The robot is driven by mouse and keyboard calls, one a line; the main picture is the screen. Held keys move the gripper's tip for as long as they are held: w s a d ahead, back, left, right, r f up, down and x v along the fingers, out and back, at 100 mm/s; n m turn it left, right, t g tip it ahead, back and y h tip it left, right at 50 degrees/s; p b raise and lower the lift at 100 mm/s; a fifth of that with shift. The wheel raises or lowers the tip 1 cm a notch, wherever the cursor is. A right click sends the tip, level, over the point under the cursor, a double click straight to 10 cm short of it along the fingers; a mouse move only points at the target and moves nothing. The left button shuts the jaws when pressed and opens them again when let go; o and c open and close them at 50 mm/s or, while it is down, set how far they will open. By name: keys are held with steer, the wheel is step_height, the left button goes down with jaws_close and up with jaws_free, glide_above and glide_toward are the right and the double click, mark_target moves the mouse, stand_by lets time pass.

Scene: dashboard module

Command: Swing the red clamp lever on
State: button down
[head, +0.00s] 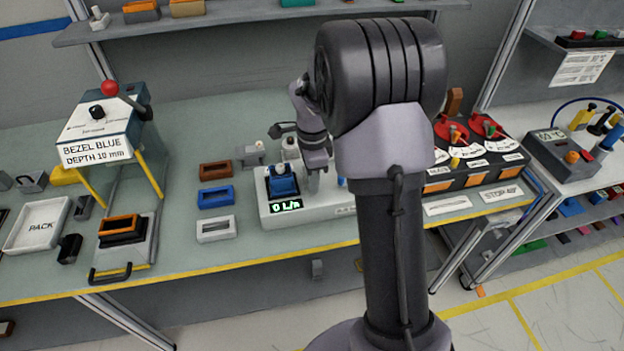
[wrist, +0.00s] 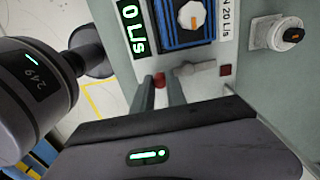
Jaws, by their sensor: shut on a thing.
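My gripper (wrist: 161,84) is shut on the red clamp lever (wrist: 159,79); its small red end shows between the two fingertips in the wrist view. A grey bar (wrist: 196,69) lies just right of the fingers, near a small red square. In the head view my gripper (head: 316,178) reaches down over the right side of a white test fixture (head: 325,220), and the lever is hidden there. A blue nest (head: 282,184) on the fixture holds a part with a dial, seen in the wrist view. The green display (head: 286,206) reads 0 L/s.
Brown, blue and white bezels (head: 216,196) lie left of the fixture. Farther left stands a press station (head: 100,130) with a red-knobbed lever. A shelf (head: 230,20) runs along the back.

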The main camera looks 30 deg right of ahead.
steer(key=n, duration=0.1)
steer(key=d+n+p, duration=0.1)
steer(key=n, duration=0.1)
steer(key=d+n+p, duration=0.1)
steer(key=shift+r+n, duration=0.15)
steer(key=shift+n, duration=0.25)
steer(key=n+p, duration=0.1)
steer(key=d+n+p, duration=0.1)
steer(key=n, duration=0.1)
steer(key=shift+w+d+n, duration=0.15)
steer(key=shift+w+n, duration=0.05)
steer(key=shift+n, duration=0.1)
steer(key=n+p, duration=0.1)
steer(key=d+n, duration=0.1)
steer(key=shift+w+n+p, duration=0.3)
steer(key=shift+p, duration=0.1)
steer(key=n+p, duration=0.1)
steer(key=w+n, duration=0.1)
steer(key=n, duration=0.1)
steer(key=shift+d+n+p, duration=0.3)
steer(key=shift+d+p, duration=0.1)
steer(key=shift+w+d+n+p, duration=0.15)
steer(key=shift+w+n+p, duration=0.2)
steer(key=shift+n, duration=0.45)
steer(key=shift+w+d+n+p, duration=0.1)
steer(key=shift+w+n+p, duration=0.2)
steer(key=shift+n, duration=0.5)
steer(key=c, duration=1.3)
jaws_free()
steer(key=shift+c, duration=0.2)
